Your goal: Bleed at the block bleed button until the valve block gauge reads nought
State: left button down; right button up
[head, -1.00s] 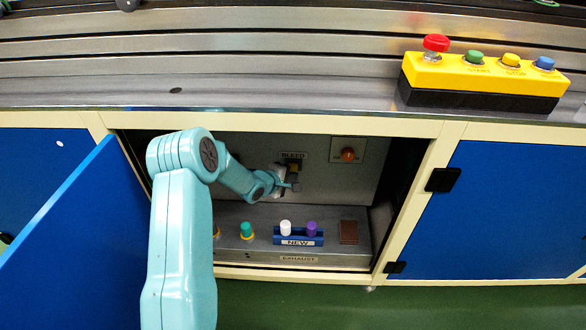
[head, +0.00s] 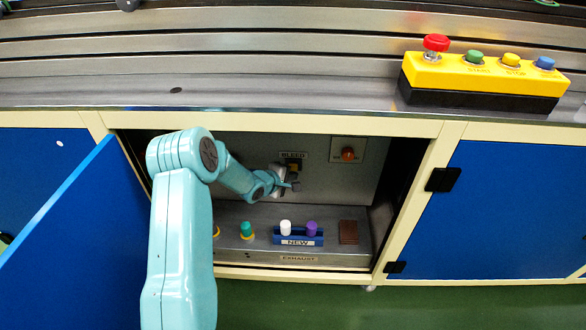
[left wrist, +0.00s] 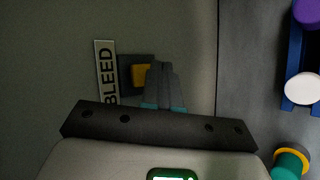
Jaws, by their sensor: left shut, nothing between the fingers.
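The bleed button (head: 295,168) is a small yellow block on a dark base under the BLEED label (head: 293,155), on the grey back panel inside the open cabinet. It also shows in the left wrist view (left wrist: 141,75), beside the sideways label (left wrist: 107,73). My left gripper (head: 294,186) is shut and empty, just below the button. In the left wrist view its fingertips (left wrist: 161,68) overlap the button's right edge; I cannot tell whether they touch it. No readable gauge shows. My right gripper is not in view.
An orange-brown knob or lamp (head: 348,155) sits on a pale plate right of the button. Below, a blue NEW rack (head: 298,242) holds white and purple caps, with a green-capped part (head: 247,230) beside it. The open blue door (head: 75,235) stands at left.

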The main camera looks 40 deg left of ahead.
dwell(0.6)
pick_arm(q)
jog(key=shift+w+a+p, duration=0.3)
jog(key=shift+w+p, duration=0.05)
jog(key=shift+p, duration=0.05)
jog(key=shift+w+a+p, duration=0.3)
jog(key=shift+w+a, duration=0.05)
dwell(0.7)
jog(key=shift+d, duration=0.1)
dwell(2.8)
jog(key=shift+s+d, duration=0.5)
jog(key=shift+s, duration=0.2)
jog(key=shift+d, duration=0.1)
jog(key=s+d, duration=0.1)
jog(key=s, duration=0.1)
jog(key=s+d, duration=0.1)
jog(key=d, duration=0.1)
jog(key=shift+s, duration=0.4)
